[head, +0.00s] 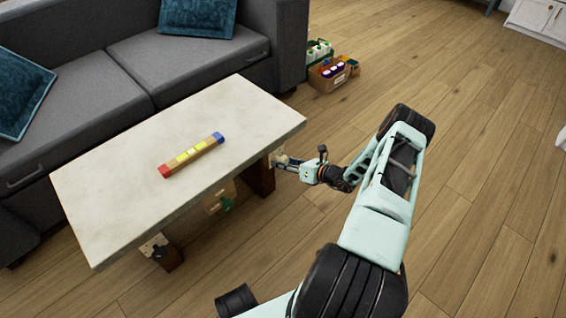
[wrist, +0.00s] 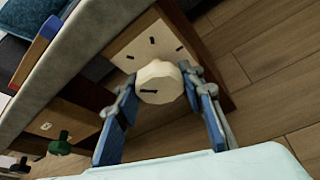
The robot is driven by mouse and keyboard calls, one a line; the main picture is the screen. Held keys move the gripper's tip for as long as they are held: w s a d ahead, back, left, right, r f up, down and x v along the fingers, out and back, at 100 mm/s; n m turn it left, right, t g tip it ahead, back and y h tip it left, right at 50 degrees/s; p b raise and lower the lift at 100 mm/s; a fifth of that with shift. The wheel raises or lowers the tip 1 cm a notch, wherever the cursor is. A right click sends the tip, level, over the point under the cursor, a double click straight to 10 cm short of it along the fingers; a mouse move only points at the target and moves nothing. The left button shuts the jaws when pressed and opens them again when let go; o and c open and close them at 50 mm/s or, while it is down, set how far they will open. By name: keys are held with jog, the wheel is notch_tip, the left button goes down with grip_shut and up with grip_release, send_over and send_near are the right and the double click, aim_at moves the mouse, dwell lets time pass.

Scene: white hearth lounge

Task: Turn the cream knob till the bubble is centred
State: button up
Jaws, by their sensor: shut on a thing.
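The cream knob (wrist: 158,84) is round, with a dark mark on its face, and sits on a pale plate (wrist: 150,35) with dark tick marks at the table's right end. My gripper (wrist: 160,80) has one blue finger on each side of the knob and is shut on it. In the head view my gripper (head: 284,162) reaches the table's right end, and the knob is hard to make out there. A wooden spirit level (head: 208,145) with a red end, a blue end and yellow-green windows lies on the tabletop. Its bubble is too small to make out.
The pale stone-topped table (head: 110,190) stands before a grey sofa (head: 190,60). A green knob (head: 227,205) and a black knob (head: 160,251) are below the tabletop. A crate of bottles (head: 328,75) stands on the floor behind. The wooden floor at right is clear.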

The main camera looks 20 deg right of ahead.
jog(key=o, duration=1.2)
jog(key=v, duration=1.2)
jog(key=shift+s, duration=0.1)
